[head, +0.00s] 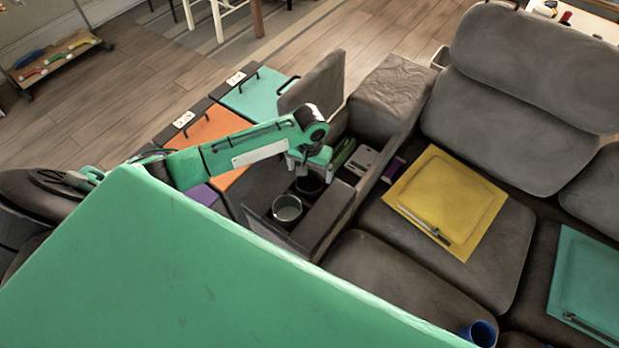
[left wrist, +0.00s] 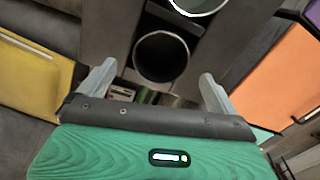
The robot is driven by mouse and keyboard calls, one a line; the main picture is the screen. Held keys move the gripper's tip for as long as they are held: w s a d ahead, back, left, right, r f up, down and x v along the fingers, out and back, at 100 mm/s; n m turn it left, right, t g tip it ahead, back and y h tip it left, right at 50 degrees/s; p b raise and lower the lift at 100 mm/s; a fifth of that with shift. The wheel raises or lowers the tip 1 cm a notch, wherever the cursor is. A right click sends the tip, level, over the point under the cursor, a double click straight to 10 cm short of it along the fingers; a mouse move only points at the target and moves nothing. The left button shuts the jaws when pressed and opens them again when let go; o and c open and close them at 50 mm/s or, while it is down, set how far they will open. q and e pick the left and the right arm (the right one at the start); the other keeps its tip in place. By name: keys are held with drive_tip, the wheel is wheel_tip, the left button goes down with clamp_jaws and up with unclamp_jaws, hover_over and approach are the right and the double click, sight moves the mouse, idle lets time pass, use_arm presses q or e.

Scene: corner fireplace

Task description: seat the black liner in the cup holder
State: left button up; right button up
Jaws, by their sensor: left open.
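The sofa console (head: 325,213) has two round openings. The nearer one holds a bright silver cup (head: 287,208), whose rim also shows at the top of the left wrist view (left wrist: 196,8). Beside it, the other opening shows a dark, round, black-walled interior with a thin rim, apparently the black liner (left wrist: 162,57); it also shows in the head view (head: 310,184). I cannot tell how deep it sits. My left gripper (head: 309,166) is open above that dark round, its fingers (left wrist: 158,74) spread apart with nothing between them. My right gripper is not in view.
Beyond the openings, the console holds a green item (head: 343,152), a pale item (head: 362,160) and a purple item (head: 393,169). A raised grey lid (head: 315,86) stands behind.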

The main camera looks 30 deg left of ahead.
use_arm(q)
wheel_tip(320, 180, up, 6)
drive_tip(key=shift+r, duration=0.15)
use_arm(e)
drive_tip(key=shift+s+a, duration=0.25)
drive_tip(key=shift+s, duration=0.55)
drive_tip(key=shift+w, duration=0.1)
